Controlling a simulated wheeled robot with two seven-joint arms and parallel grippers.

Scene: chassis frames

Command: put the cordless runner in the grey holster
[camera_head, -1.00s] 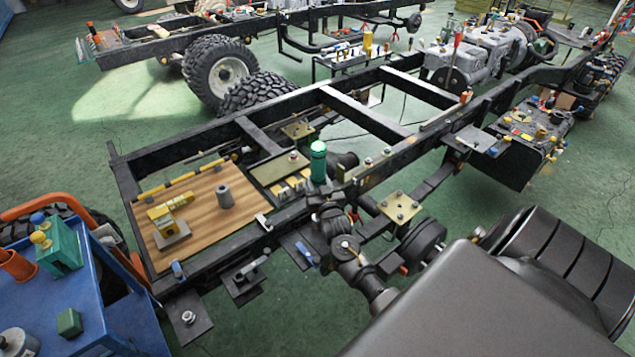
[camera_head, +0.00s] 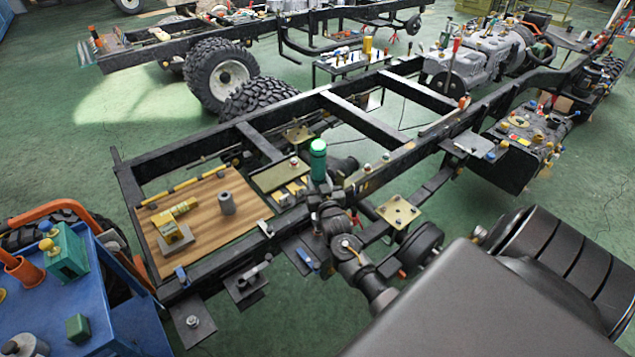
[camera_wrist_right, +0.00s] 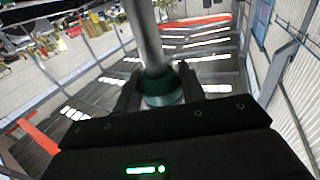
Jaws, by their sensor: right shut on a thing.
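The cordless runner (camera_head: 318,162) appears to be the green cylinder with a bright green top, upright in the head view. My right gripper (camera_head: 325,207) is shut on it, mostly dark and hard to separate from the chassis behind. In the right wrist view, a teal collar and grey shaft (camera_wrist_right: 150,40) sit between the dark fingers (camera_wrist_right: 158,92). The grey holster (camera_head: 227,202) appears to be the short upright grey cylinder on the wooden board, left of the gripper and apart from the runner. My left gripper is not in view.
The wooden board (camera_head: 205,238) lies on the black chassis frame (camera_head: 170,153). It also carries a yellow fixture (camera_head: 172,215) on a grey base. A blue trolley (camera_head: 110,325) stands lower left. Chassis rails and a gold plate (camera_head: 398,211) lie around my right gripper.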

